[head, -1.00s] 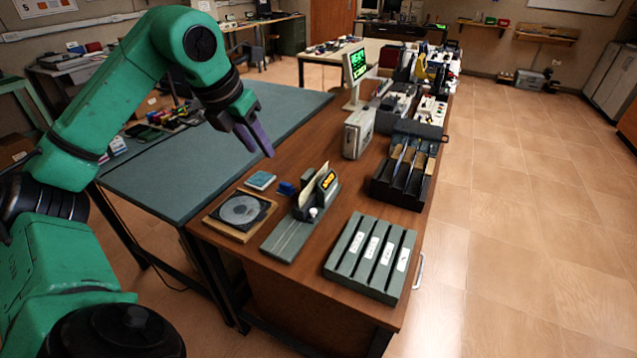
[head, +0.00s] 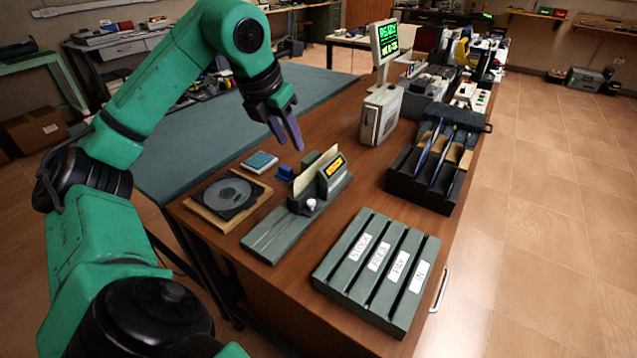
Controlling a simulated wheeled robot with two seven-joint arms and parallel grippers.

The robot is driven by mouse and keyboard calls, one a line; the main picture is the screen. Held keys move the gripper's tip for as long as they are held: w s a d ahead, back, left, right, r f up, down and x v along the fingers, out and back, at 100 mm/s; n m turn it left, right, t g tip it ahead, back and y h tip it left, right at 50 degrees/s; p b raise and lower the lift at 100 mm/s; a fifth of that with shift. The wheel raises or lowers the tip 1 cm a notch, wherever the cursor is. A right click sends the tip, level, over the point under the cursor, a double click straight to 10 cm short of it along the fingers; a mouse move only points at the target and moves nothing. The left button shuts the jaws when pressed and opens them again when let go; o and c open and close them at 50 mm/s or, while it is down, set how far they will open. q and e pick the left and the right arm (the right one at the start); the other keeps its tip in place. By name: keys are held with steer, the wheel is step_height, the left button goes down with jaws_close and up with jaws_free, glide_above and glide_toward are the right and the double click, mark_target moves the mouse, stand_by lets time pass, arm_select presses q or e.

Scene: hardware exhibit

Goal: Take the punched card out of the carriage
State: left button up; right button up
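The cream punched card (head: 316,166) stands upright in the grey-green carriage (head: 268,238), beside a block with a lit orange display (head: 334,169). The block hides part of the card. My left gripper (head: 291,143) has purple fingers pointing down, with a narrow gap between them. It is open and empty, above and behind the card, and apart from it. My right gripper is not in view.
A slotted green rack with white labels (head: 372,256) is at the front right. A black disc on a wooden base (head: 229,195), a blue pad (head: 259,162) and a small blue piece (head: 286,174) are left of the carriage. A black tray (head: 402,187) and a monitor (head: 386,41) stand behind.

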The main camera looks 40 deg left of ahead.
mark_target(305, 174)
arm_select(q)
steer(key=b+x, duration=0.2)
steer(key=x, duration=1.1)
steer(key=shift+d+f, duration=0.15)
jaws_close()
